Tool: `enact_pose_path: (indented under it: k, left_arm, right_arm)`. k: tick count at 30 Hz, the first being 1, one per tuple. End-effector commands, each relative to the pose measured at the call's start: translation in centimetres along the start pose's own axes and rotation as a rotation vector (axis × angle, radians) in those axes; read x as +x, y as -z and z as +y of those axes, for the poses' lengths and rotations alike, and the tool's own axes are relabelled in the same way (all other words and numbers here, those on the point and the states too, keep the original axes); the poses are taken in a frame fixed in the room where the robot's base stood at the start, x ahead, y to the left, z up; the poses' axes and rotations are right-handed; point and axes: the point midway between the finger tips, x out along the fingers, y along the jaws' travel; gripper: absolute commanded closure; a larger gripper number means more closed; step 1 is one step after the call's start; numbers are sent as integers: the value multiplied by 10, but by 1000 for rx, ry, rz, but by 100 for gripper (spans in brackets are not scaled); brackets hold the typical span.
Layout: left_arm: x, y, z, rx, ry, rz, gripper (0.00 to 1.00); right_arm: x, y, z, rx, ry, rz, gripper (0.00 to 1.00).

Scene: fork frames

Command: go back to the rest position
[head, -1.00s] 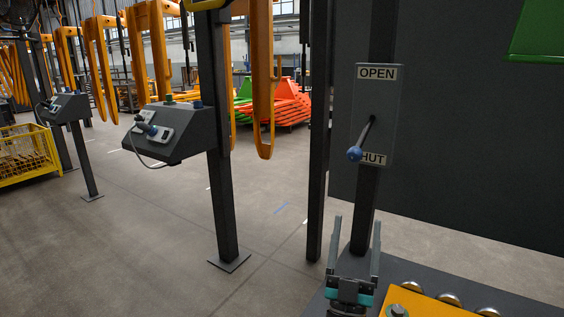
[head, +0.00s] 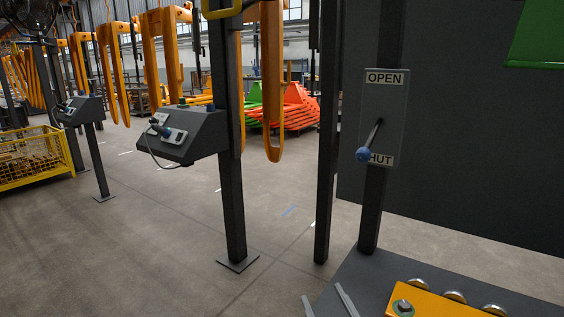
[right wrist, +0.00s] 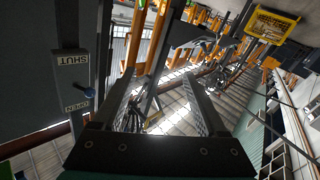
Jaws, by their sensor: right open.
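My right gripper (head: 326,300) shows only as two grey fingertips at the bottom edge of the head view. They are spread apart with nothing between them. The gripper is below and left of a lever plate (head: 398,110) on a dark post, clear of it. The lever (head: 374,134) has a blue knob (head: 363,155) that hangs down-left beside the SHUT label and covers its first letter. In the right wrist view the plate and blue knob (right wrist: 89,93) are left of the open fingers, apart from them. My left gripper is in neither view.
A dark bench (head: 375,275) with a yellow block (head: 440,303) and metal rollers lies at the lower right. Dark posts and a grey control box (head: 186,137) stand left of the lever. A yellow mesh crate (head: 35,158) is at far left. The floor between is open.

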Motion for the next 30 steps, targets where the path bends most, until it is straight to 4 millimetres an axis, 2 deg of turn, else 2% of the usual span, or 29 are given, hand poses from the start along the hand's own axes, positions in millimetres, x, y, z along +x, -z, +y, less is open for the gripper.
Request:
enact_pose_path:
  k: [1, 8, 15, 21, 30]
  left_arm:
    - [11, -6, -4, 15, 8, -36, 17]
    - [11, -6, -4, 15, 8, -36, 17]
    - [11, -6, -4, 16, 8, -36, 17]
    - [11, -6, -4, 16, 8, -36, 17]
    - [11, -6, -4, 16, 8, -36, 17]
  right_arm:
    - [-10, -18, -6, 12, 28, -68, 25]
    - [-67, -66, -24, 66, 122, -412, 25]
    - [-150, -104, -27, 123, 140, -788, 25]
    - [-213, -116, -22, 161, 108, -1030, 25]
    - [-286, -117, -14, 199, 42, -1289, 25]
